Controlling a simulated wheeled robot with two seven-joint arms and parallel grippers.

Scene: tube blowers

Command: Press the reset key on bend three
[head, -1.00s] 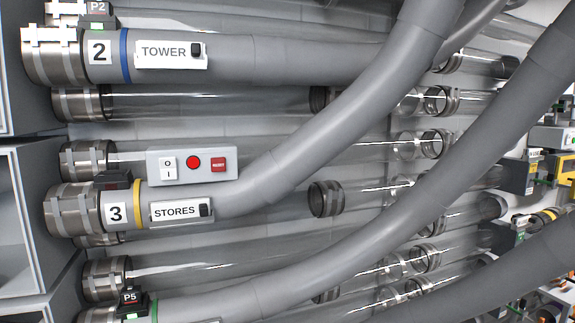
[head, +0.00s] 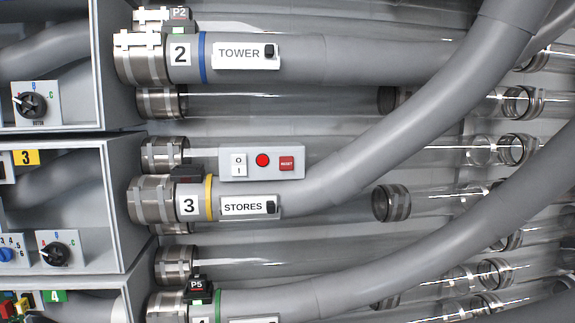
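Bend three is the grey pipe (head: 345,168) with a yellow band (head: 209,198), a "3" label (head: 189,206) and a "STORES" plate (head: 243,207). A grey control box (head: 262,173) sits just above the pipe at its left end. The box carries a white O/I rocker switch (head: 239,165), a round red lamp or button (head: 263,160) and a red key marked RESET (head: 286,163) at its right end. Neither gripper is in the head view.
Bend two (head: 370,60), labelled TOWER, runs above, and another grey bend (head: 400,262) sweeps below. Grey open-fronted cabinets with rotary knobs (head: 33,104) stand at the left. Clear tubes (head: 310,104) lie behind the bends. The space in front of the control box looks clear.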

